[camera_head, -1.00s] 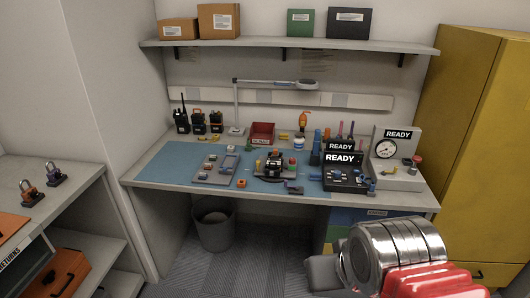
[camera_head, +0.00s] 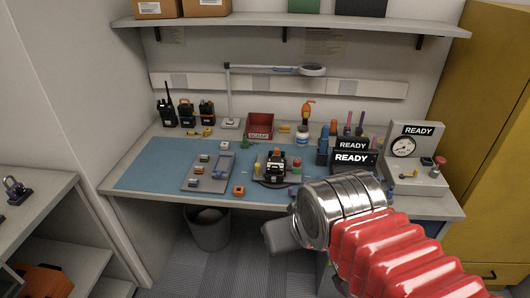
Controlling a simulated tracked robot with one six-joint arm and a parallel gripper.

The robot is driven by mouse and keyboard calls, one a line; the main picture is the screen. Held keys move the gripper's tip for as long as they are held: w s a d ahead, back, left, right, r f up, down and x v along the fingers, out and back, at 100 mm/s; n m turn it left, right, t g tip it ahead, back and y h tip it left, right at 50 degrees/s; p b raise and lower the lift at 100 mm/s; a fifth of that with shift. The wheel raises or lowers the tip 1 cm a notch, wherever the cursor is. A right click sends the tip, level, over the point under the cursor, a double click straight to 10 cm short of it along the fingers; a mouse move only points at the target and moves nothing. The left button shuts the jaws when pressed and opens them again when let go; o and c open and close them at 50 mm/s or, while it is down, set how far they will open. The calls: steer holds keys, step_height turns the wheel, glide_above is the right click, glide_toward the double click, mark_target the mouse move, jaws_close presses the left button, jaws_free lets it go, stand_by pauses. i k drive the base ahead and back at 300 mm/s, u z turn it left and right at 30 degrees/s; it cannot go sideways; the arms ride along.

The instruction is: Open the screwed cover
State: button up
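A small dark device (camera_head: 275,167) sits in a round holder on the blue mat (camera_head: 150,172) of the workbench. It may carry the screwed cover, but it is too small to make out any cover or screws. My arm reaches in from the lower right, with a red ribbed sleeve and a silver wrist. A grey end part of my gripper (camera_head: 281,236) shows left of the wrist, in front of the bench's front edge. Its fingers cannot be made out, and it is apart from the device.
A grey tray (camera_head: 203,183) with small parts lies left of the device. A red bin (camera_head: 260,126), several radios (camera_head: 187,112) and a lamp (camera_head: 312,70) stand behind. READY displays (camera_head: 355,158) and a gauge unit (camera_head: 414,160) stand at right. A waste bin (camera_head: 207,230) is under the bench.

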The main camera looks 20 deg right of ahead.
mark_target(275, 163)
steer(key=u, duration=0.2)
steer(key=i, duration=1.15)
steer(key=u, duration=0.2)
